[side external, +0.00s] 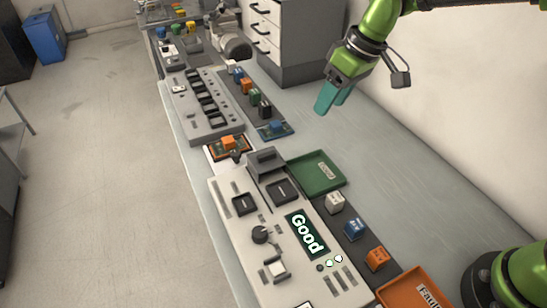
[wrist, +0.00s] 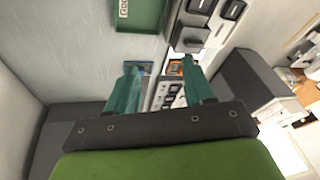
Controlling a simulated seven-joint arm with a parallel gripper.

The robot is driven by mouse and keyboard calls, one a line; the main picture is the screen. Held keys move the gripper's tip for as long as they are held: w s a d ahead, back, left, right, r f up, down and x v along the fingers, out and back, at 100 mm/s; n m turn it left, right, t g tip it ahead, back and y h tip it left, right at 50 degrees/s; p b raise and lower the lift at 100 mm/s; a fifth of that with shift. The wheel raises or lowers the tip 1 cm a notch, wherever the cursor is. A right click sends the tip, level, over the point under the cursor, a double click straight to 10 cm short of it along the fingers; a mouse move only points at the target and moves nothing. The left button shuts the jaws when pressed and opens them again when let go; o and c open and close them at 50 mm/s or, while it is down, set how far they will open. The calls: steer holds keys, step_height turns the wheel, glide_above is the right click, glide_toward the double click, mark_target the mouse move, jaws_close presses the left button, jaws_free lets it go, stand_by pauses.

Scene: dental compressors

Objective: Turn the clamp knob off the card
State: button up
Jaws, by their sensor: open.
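A card with an orange block (side external: 228,143) lies on a small pale plate at the left side of the bench, at the upper end of the test panel. A small black knob (side external: 236,156) stands at this card's near edge; it looks like the clamp knob. My gripper (side external: 331,101) is open and empty, high above the bench to the right of the card and well apart from it. In the wrist view, my teal fingers (wrist: 160,92) are spread, and part of the orange card (wrist: 175,68) shows between them, far off. The knob's contact with the card is too small to tell.
The test panel (side external: 224,205) shows "Good" and carries another black dial (side external: 260,234). A green tray (side external: 330,177), an orange tray (side external: 395,289), a blue card (side external: 285,132) and several coloured blocks stand nearby. The right part of the bench (side external: 400,180) is clear.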

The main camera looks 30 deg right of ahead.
mark_target(237, 152)
steer(key=w+a+f+n+g+y, duration=0.1)
steer(key=w+a+f+n+g, duration=0.15)
steer(key=w+a+n, duration=0.8)
steer(key=shift+t, duration=0.55)
steer(key=x, duration=1.1)
steer(key=w+x, duration=0.1)
steer(key=x, duration=0.4)
steer(key=shift+d+f, duration=0.15)
steer(key=shift+f, duration=0.05)
steer(key=shift+y, duration=0.3)
steer(key=shift+c, duration=0.3)
jaws_close()
